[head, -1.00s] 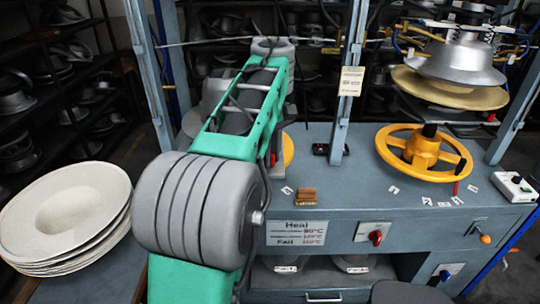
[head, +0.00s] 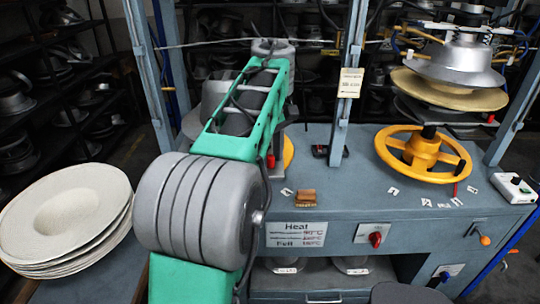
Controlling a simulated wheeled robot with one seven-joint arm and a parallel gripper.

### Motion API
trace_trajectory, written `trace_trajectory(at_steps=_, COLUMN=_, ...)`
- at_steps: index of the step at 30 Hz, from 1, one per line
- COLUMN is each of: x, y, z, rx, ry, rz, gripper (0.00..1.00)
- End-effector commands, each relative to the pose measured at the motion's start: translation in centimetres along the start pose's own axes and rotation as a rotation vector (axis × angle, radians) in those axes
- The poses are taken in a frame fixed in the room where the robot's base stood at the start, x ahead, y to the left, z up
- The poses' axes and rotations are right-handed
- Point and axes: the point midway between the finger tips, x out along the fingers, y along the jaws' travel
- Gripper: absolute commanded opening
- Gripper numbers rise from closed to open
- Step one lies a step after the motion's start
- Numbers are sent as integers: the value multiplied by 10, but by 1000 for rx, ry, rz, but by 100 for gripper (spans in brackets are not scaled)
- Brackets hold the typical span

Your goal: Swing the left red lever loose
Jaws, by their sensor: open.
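A small red part (head: 270,161), which looks like the left red lever, shows just right of my green arm link, near the left yellow wheel. Most of the left press is hidden behind my arm; only a sliver of its yellow wheel (head: 288,151) and part of a grey metal form (head: 215,92) show. My gripper is out of sight, beyond or behind my arm. I cannot tell whether anything touches the lever.
On the right stands a press with a yellow wheel (head: 423,152) and a metal form (head: 460,62). A blue-grey upright (head: 345,95) rises mid-bench. Pale hat bodies (head: 65,215) are stacked at left. A wooden block (head: 306,198) and a white box (head: 514,187) lie on the bench (head: 350,190).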

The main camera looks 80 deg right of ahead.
Motion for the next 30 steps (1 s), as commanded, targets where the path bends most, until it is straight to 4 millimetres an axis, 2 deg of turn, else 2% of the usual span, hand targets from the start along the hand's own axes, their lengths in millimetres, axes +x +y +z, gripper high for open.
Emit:
trace_trajectory(at_steps=5, x=-2, y=0, z=0, rx=0, ry=0, rz=0, gripper=40)
trace_trajectory(at_steps=7, x=-9, y=0, z=0, rx=0, ry=0, rz=1, gripper=40)
trace_trajectory(at_steps=15, x=-63, y=0, z=0, rx=0, ry=0, rz=0, gripper=40)
trace_trajectory(at_steps=18, x=-75, y=0, z=0, rx=0, ry=0, rz=0, gripper=40)
trace_trajectory(at_steps=30, x=-78, y=0, z=0, rx=0, ry=0, rz=0, gripper=40)
